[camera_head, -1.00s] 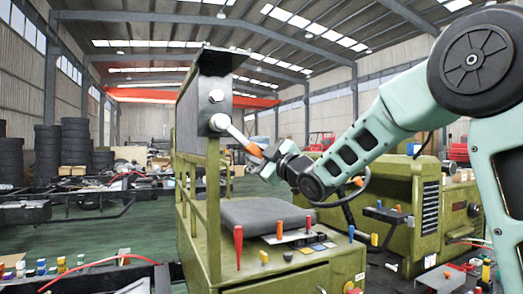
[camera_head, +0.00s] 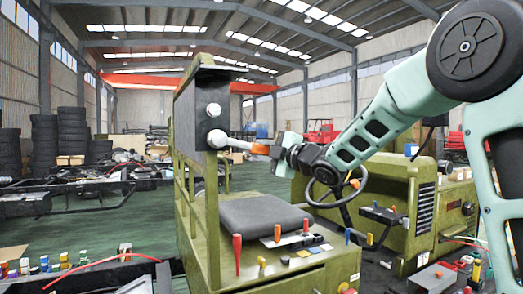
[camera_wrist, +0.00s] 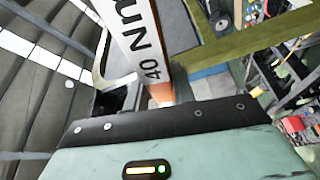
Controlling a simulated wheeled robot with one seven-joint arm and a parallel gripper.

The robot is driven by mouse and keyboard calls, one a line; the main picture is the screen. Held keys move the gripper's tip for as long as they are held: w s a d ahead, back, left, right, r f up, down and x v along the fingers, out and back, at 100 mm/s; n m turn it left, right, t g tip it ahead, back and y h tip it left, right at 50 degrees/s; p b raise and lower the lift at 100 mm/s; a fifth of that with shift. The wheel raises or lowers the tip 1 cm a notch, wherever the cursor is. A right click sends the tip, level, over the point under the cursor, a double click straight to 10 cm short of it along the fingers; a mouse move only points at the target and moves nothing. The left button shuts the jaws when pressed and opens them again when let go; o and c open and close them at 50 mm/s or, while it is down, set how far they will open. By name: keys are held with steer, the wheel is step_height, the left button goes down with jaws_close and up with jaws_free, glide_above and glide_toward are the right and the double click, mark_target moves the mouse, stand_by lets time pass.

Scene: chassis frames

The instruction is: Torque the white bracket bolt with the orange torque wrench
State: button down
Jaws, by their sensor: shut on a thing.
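The torque wrench has a white shaft (camera_head: 241,145) and an orange grip (camera_head: 261,149). My gripper (camera_head: 277,151) is shut on the orange end. The wrench head is at the lower white bolt (camera_head: 217,139) on the dark bracket plate (camera_head: 204,122); whether it is fully seated I cannot tell. A second white bolt (camera_head: 214,110) sits above it, clear of the wrench. The wrench lies nearly level, dipping slightly toward my gripper. In the wrist view the white shaft (camera_wrist: 140,40) shows "40 Nm" lettering; its orange part (camera_wrist: 161,93) shows by the jaws, and the bolt is out of view.
An olive frame with a railing (camera_head: 184,215) carries the plate. Below my arm are a dark seat (camera_head: 262,218), a steering wheel (camera_head: 338,187) and several coloured levers (camera_head: 277,232). An olive engine hood (camera_head: 400,190) stands right. Open floor (camera_head: 60,233) lies left.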

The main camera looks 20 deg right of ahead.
steer(key=r+n, duration=0.1)
steer(key=r+p, duration=0.1)
steer(key=r+n+p, duration=0.1)
steer(key=shift+d+r+n+g, duration=0.2)
steer(key=shift+d+n+g, duration=0.1)
steer(key=shift+g, duration=0.1)
steer(key=shift+w, duration=0.4)
steer(key=shift+f, duration=0.1)
steer(key=shift+s+b, duration=0.1)
steer(key=shift+b, duration=0.35)
stand_by(0.6)
steer(key=shift+w+b, duration=0.3)
steer(key=shift+w, duration=0.7)
stand_by(1.8)
stand_by(0.4)
steer(key=shift+a+f+m+t+b, duration=0.1)
steer(key=shift+f+m+t+b, duration=0.3)
steer(key=shift+f+m+b, duration=1.4)
steer(key=shift+r+n+b, duration=0.2)
steer(key=shift+n+b, duration=0.4)
steer(key=shift+b, duration=0.2)
